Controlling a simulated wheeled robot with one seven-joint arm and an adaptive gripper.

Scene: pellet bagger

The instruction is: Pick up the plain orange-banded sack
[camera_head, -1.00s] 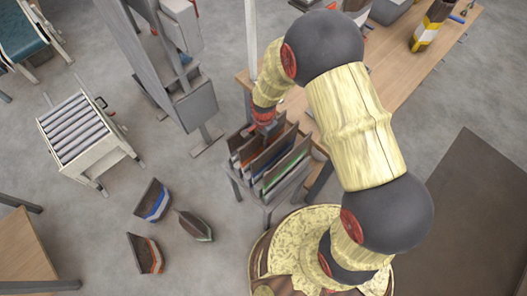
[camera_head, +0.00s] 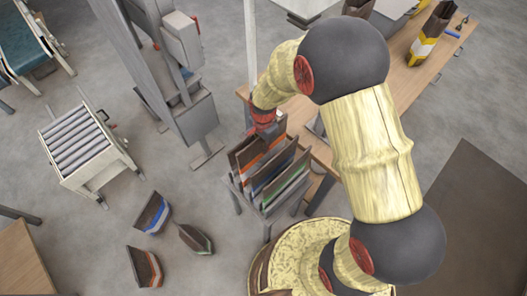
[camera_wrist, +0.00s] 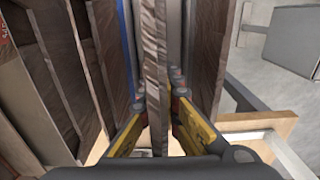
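In the head view a rack (camera_head: 240,201) holds several dark brown sacks on edge. One shows an orange band (camera_head: 251,164), and others show a blue band (camera_head: 270,179) and a green band (camera_head: 288,184). My gripper (camera_head: 264,141) is at the rear of the rack, over the sack tops, with its fingers mostly hidden. In the wrist view my yellow fingers (camera_wrist: 159,103) stand apart on both sides of one brown sack's edge (camera_wrist: 154,50). Narrow gaps seem to show beside it. Its band is not visible there. A blue strip shows on the sack to its left.
Loose sacks with blue (camera_head: 152,213), green (camera_head: 195,239) and orange (camera_head: 146,267) bands lie on the floor at left.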

